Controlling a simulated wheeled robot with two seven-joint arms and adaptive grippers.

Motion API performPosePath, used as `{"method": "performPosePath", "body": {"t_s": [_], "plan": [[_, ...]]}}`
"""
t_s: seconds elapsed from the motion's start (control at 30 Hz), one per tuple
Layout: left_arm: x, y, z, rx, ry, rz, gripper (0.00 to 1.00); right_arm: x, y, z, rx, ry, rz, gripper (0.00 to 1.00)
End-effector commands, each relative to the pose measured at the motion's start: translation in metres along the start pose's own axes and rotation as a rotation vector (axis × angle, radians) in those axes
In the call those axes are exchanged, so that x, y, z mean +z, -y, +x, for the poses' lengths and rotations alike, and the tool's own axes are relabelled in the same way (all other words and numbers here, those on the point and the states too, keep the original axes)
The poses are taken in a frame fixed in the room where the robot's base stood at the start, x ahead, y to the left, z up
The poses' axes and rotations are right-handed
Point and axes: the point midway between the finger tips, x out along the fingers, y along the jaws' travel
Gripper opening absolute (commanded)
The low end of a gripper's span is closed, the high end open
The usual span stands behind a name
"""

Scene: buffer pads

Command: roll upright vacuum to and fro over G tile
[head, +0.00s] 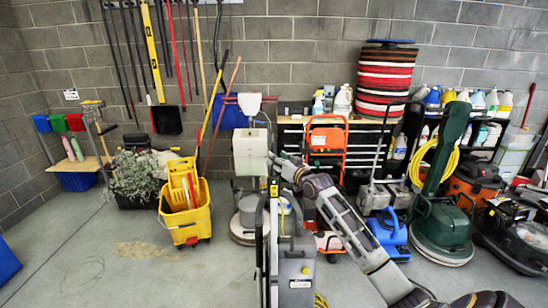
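A grey upright machine with a tall handle, probably the upright vacuum (297,270), stands at the bottom centre, its lower end cut off by the frame. My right arm comes in from the lower right, and its gripper (280,167) is up by the top of this machine's handle. I cannot tell whether the fingers are closed around the handle or only in front of it. My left gripper is not in view. No tile marked G can be made out on the grey concrete floor.
A yellow mop bucket (186,211) stands left of centre, beside a potted plant (140,178). A blue floor blower (389,235) and a green floor machine (441,232) stand at the right. Shelves and stacked pads (384,80) line the back wall. The left floor is mostly clear.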

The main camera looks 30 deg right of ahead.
Motion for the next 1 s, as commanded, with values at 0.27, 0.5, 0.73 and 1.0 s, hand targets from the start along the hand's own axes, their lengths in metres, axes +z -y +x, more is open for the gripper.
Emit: {"method": "performPosePath", "body": {"t_s": [0.27, 0.5, 0.73, 1.0], "plan": [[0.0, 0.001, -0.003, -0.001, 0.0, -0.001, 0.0, -0.001, 0.0, 0.02, 0.0, 0.0, 0.001, 0.44], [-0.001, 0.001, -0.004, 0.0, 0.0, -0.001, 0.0, -0.001, 0.001, 0.029, -0.001, 0.0, 0.0, 0.44], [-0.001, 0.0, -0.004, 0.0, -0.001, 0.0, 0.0, 0.0, 0.0, 0.031, 0.0, 0.0, 0.0, 0.44], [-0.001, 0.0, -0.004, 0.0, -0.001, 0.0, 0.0, 0.0, 0.0, 0.031, 0.0, 0.0, 0.0, 0.28]]}}
